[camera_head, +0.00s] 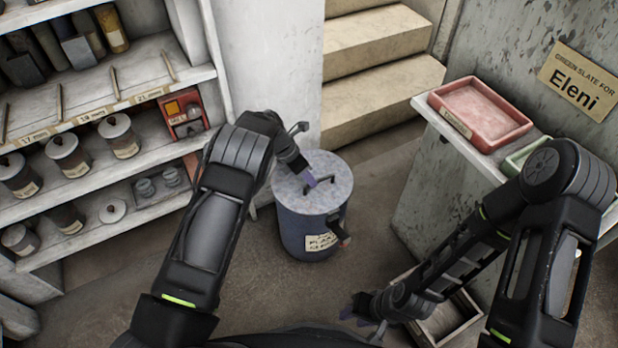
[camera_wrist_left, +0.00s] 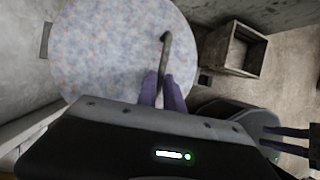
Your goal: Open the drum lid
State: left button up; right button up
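The drum (camera_head: 293,228) is a blue-grey cylinder standing upright on the floor in the middle of the head view. Its speckled pale lid (camera_head: 330,163) lies flat on top; the lid also fills the upper left of the left wrist view (camera_wrist_left: 105,55). A dark bar handle (camera_wrist_left: 165,50) stands on the lid. My left gripper (camera_wrist_left: 161,82) is at the handle, its purple fingers close together on either side of the near end. In the head view, my left gripper (camera_head: 311,181) is low over the lid. My right gripper (camera_head: 360,320) is empty, its fingers apart, low near the bottom edge.
A wooden crate (camera_wrist_left: 236,50) sits on the floor right of the drum. A cabinet (camera_head: 425,180) with a red tray (camera_head: 480,112) stands at the right. Shelves (camera_head: 85,120) with labelled jars are at the left. Stone steps (camera_head: 375,75) rise behind the drum.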

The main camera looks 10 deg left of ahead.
pick_arm(q)
grip_shut()
jog(key=shift+w+r, duration=0.1)
jog(key=shift+r, duration=0.1)
dwell(1.0)
